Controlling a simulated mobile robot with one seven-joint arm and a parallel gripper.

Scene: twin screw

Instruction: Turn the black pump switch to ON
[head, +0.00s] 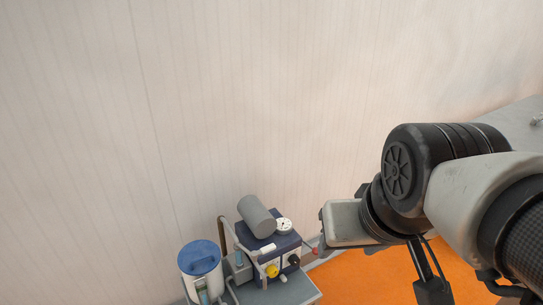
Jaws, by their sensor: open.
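The pump unit (254,239) is a dark blue box with a grey cylinder on top, at the bottom of the head view. A small black knob (293,260) is on its right front and looks like the pump switch. Its ON/OFF marking is too small to read. My gripper (321,231) is just right of the unit and above the black knob, apart from it in the picture. It is open, with nothing visible between its fingers. The fingers are small and partly hidden by the hand, and the exact gap to the knob cannot be told.
A yellow knob (271,271) and a round white gauge (284,226) are on the unit. A blue-lidded canister (200,259) stands to its left. A grey stand top (296,292) is below. A pale wall (200,100) rises behind; the orange floor (370,277) is open to the right.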

